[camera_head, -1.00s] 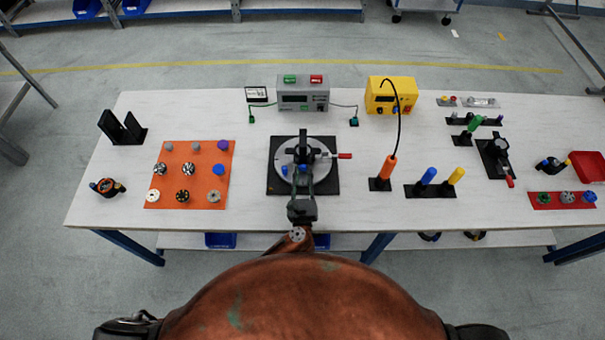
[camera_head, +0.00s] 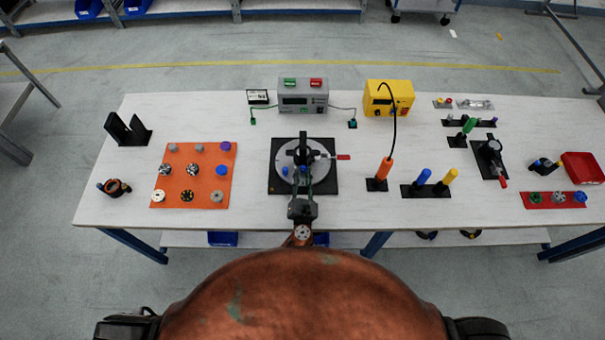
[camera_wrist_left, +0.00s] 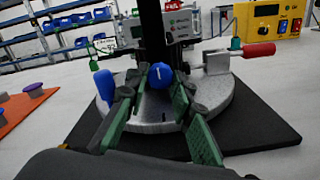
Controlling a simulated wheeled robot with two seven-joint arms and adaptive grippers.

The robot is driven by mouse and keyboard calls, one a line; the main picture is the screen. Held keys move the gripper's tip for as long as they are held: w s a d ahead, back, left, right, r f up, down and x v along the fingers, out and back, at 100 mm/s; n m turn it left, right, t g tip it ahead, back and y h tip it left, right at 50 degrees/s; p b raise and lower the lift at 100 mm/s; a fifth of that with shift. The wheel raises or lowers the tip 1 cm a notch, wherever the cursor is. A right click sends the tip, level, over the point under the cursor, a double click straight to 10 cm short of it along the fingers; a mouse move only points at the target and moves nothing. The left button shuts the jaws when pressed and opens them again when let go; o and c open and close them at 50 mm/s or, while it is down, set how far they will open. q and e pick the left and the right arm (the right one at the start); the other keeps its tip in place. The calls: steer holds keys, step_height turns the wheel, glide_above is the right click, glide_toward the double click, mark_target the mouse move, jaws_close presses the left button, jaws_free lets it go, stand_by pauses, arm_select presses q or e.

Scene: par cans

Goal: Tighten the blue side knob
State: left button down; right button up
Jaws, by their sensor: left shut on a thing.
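The blue side knob (camera_wrist_left: 161,76) is a small round knob with a white mark, on the near side of the dark post in the middle of the fixture. In the left wrist view it sits between the fingertips of my left gripper (camera_wrist_left: 160,88), whose green-padded fingers are shut on it. In the head view my left gripper (camera_head: 303,181) reaches over the round grey plate (camera_head: 324,170) and hides the knob. The plate rests on a black square base (camera_head: 325,189). My right gripper is not in view.
A red-handled clamp (camera_wrist_left: 245,52) is at the plate's right, and a blue upright handle (camera_wrist_left: 104,88) at its left. A grey box (camera_head: 303,96) stands behind. An orange mat (camera_head: 176,180) with several knobs lies left; an orange-handled tool (camera_head: 384,170) stands right.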

arm_select(q)
steer(key=shift+m, duration=0.3)
steer(key=c, duration=1.7)
jaws_free()
steer(key=shift+o, duration=0.2)
